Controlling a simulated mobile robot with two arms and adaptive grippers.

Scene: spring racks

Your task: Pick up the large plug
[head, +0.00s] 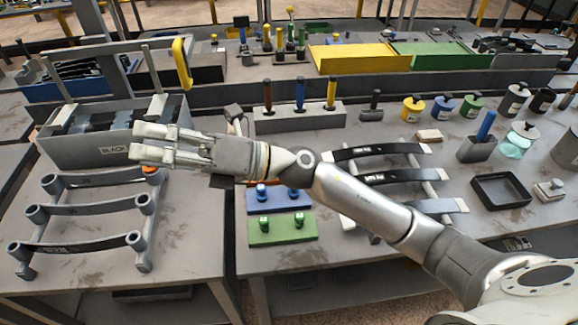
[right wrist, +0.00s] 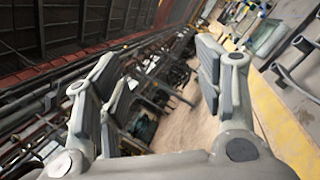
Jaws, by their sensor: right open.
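My right gripper (head: 138,142) reaches across to the left in the head view, open and empty, above the front edge of the grey bin marked BLACK (head: 88,150). Its spread fingers also show in the right wrist view (right wrist: 158,70), with nothing between them. Small green plugs (head: 264,224) stand on a green block and blue plugs (head: 262,192) on a blue block, right of and below the gripper. A dark grey knobbed piece (head: 372,104) stands farther back. I cannot tell which piece is the large plug. My left gripper is out of view.
A rack with curved leaf springs (head: 85,209) stands at the left front. More springs (head: 375,151) lie under and beside my right arm. A grey block (head: 298,118) with several coloured handles, lidded pots (head: 413,108) and a black tray (head: 502,190) occupy the right table.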

